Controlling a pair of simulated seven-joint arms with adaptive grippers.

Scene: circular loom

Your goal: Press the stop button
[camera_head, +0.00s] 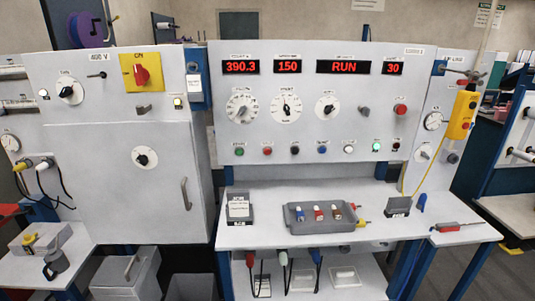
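The control panel (450,95) shows a row of small round buttons below its dials. From left they include a green button (239,152), a red button (267,151), a black one (294,150), a blue one (322,150) and a white one (348,149). A larger red button (400,110) sits higher at the right. The labels are too small to read, so I cannot tell which is marked stop. A display (343,67) reads RUN. Neither of my grippers is in view.
A grey tray (290,226) with small parts stands on the white bench (275,238) below the panel. A yellow pendant (462,115) with a cable hangs at right. A cabinet (90,180) with a yellow-backed red switch (141,74) stands at left. Space before the buttons looks clear.

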